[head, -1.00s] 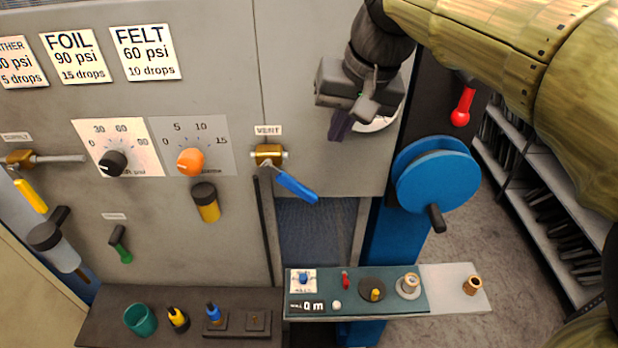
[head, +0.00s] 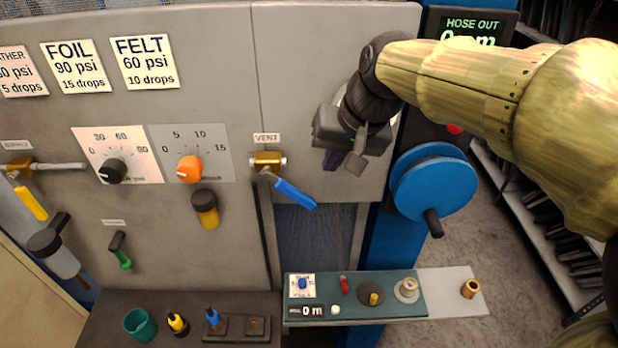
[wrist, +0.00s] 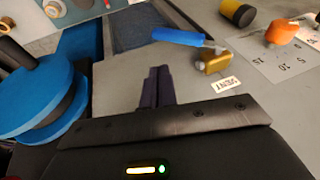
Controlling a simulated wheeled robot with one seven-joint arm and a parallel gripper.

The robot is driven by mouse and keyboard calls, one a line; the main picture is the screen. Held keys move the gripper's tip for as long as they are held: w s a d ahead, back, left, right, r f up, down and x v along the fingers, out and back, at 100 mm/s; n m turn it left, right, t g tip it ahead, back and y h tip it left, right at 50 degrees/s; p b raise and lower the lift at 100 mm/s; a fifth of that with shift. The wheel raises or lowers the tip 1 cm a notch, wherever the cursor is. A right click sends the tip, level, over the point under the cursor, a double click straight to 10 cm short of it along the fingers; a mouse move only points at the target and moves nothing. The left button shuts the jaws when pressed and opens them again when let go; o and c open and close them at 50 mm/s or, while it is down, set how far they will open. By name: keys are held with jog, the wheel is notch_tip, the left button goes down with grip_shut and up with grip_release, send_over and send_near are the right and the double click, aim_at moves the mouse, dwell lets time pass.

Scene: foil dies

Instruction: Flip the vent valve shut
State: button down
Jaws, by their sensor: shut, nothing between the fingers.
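The vent valve has a brass body (head: 267,160) under a VENT label (head: 267,138) on the grey panel. Its blue lever (head: 294,194) slants down and to the right from the body. In the wrist view the brass body (wrist: 213,63) and blue lever (wrist: 180,37) lie above and right of the fingers. My gripper (head: 334,160) is shut and empty, to the right of the valve and apart from it. The dark fingers also show together in the wrist view (wrist: 157,86).
A blue reel (head: 432,190) with a crank stands right of the panel. A shelf with small knobs (head: 450,285) juts out below. An orange knob (head: 189,169) and yellow-tipped handle (head: 206,212) are left of the valve. Bare panel lies between valve and gripper.

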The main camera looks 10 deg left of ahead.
jog(key=p, duration=0.1)
send_near(303, 194)
notch_tip(303, 194, down, 3)
jog(key=w, duration=0.2)
jog(key=shift+s+a+f+p, duration=0.2)
jog(key=shift+a+f+p, duration=0.7)
jog(key=shift+a+f, duration=0.25)
jog(key=shift+d, duration=0.15)
jog(key=shift+f+b, duration=0.2)
jog(key=shift+b, duration=0.15)
jog(key=shift+f, duration=0.15)
jog(key=shift+b, duration=0.4)
